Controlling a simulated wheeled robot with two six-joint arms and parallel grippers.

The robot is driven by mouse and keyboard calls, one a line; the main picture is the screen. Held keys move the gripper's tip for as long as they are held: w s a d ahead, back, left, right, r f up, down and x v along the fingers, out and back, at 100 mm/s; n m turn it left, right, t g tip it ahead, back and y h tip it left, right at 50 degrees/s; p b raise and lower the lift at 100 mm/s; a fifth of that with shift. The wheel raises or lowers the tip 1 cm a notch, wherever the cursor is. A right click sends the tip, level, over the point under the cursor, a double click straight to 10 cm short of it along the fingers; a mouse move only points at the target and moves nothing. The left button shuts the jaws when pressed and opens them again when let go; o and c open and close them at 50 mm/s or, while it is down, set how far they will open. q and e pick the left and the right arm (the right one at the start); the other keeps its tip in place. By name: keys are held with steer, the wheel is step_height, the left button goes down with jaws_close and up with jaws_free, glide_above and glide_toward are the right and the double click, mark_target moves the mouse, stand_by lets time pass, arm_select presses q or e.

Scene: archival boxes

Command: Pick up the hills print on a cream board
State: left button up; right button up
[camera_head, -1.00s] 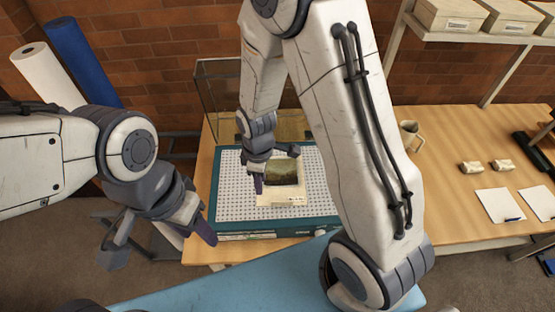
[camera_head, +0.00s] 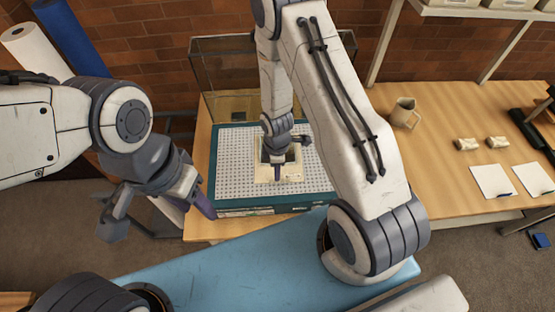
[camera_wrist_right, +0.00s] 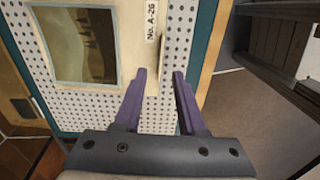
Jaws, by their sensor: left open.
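The hills print on its cream board (camera_head: 292,172) lies on the white perforated surface of a teal-edged table unit (camera_head: 232,180). In the right wrist view the dark hills picture (camera_wrist_right: 88,42) and the cream board's label "No. A-26" (camera_wrist_right: 151,22) show at the upper left. My right gripper (camera_head: 279,176) is over the board's near part and hides some of the print. In the wrist view its purple fingers (camera_wrist_right: 159,74) are apart, with the board's labelled edge near the gap; I cannot tell whether they touch it. My left gripper (camera_head: 158,216) is open and empty, left of the unit.
A clear-walled case (camera_head: 220,70) stands behind the perforated surface. White and blue rolls (camera_head: 32,48) lean at the left.

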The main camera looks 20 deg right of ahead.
mark_target(293, 171)
steer(key=f+b, duration=0.4)
steer(key=f, duration=0.1)
steer(key=shift+s+d+b, duration=0.1)
steer(key=shift+d+b, duration=0.25)
steer(key=shift+d, duration=0.05)
steer(key=shift+r, duration=0.1)
jaws_close()
stand_by(0.9)
